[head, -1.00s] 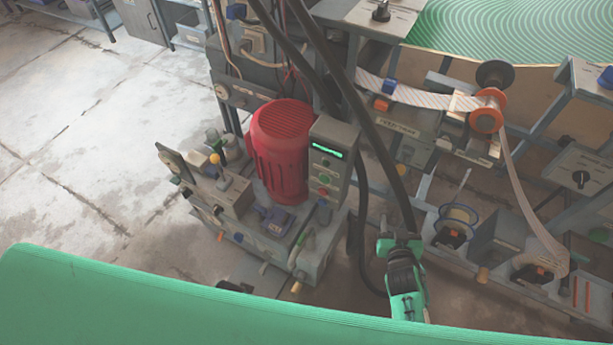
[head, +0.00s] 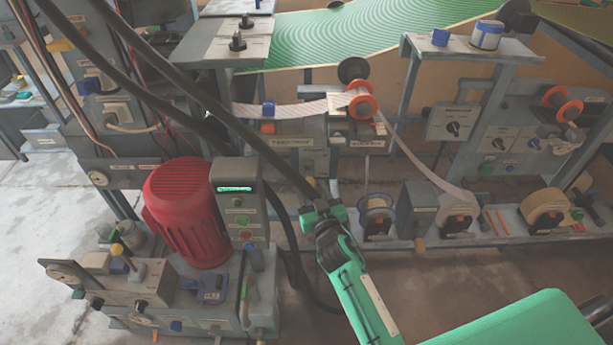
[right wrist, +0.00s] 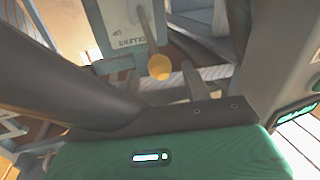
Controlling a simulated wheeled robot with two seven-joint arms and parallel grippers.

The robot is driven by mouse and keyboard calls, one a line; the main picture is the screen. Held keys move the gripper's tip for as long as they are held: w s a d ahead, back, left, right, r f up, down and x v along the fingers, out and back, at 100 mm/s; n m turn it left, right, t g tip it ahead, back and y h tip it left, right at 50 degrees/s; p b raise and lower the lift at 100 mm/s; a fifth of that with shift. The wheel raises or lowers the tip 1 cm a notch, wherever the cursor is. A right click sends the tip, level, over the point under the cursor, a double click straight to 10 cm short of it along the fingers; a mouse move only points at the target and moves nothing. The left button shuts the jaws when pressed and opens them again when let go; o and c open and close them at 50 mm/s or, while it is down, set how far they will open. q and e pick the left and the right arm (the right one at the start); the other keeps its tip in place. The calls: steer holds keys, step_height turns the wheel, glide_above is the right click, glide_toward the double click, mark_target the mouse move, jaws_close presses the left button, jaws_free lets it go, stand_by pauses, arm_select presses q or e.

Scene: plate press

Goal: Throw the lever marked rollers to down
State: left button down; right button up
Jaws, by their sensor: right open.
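In the right wrist view a pale plate (right wrist: 117,28) carries the word "rollers" and "up", upside down. A grey lever (right wrist: 146,25) with a round yellow-orange knob (right wrist: 160,67) stands in front of it. My right gripper (right wrist: 158,72) is open, with one finger at each side of the knob in the picture; I cannot tell how deep the knob sits between them. My left gripper is out of view.
A red motor (head: 185,215) and a grey control box (head: 238,205) stand to the left. Thick black hoses pass close by my right gripper. A striped web (head: 405,150) runs over an orange roller (head: 362,105) behind it. Several reels and boxes line the lower shelf.

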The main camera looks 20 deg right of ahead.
mark_target(309, 175)
steer(key=shift+w, duration=2.95)
steer(key=shift+d, duration=0.1)
jaws_close()
